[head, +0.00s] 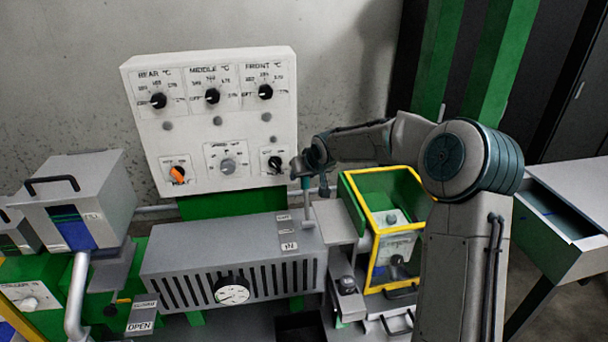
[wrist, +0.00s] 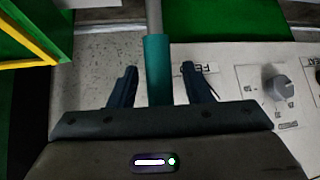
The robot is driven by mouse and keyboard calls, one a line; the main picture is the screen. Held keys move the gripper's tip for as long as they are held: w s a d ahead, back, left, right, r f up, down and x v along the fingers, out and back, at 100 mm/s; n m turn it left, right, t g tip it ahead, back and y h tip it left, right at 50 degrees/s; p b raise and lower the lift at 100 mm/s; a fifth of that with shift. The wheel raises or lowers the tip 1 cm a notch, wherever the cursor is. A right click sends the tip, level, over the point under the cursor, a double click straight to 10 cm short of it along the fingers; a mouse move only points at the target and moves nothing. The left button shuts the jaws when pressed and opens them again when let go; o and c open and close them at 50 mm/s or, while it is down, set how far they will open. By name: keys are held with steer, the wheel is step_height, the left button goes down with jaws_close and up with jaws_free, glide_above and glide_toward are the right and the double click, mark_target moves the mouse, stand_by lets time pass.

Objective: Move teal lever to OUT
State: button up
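The teal lever has a teal grip (head: 306,184) on a thin grey rod, which rises from the right end of the grey slotted housing. In the wrist view the teal grip (wrist: 158,68) stands between my two fingers. My gripper (wrist: 159,72) is open, with a visible gap on each side of the grip. In the head view my gripper (head: 308,170) is at the top of the lever and partly hides it. Small labels (head: 287,231) lie on the housing top left of the lever; the lowest seems to read IN, the others are too small to read.
A white control panel (head: 150,130) with knobs stands close behind my gripper. A yellow-framed green box (head: 376,230) is just right of the lever. The slotted housing (head: 200,250) carries a round dial (head: 232,291). A grey hopper box (head: 75,200) stands at left.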

steer(key=shift+s+d+r, duration=0.1)
steer(key=shift+d, duration=0.05)
steer(key=b+v, duration=0.2)
steer(key=v, duration=1.1)
steer(key=shift+s+r, duration=0.2)
steer(key=shift+s, duration=0.05)
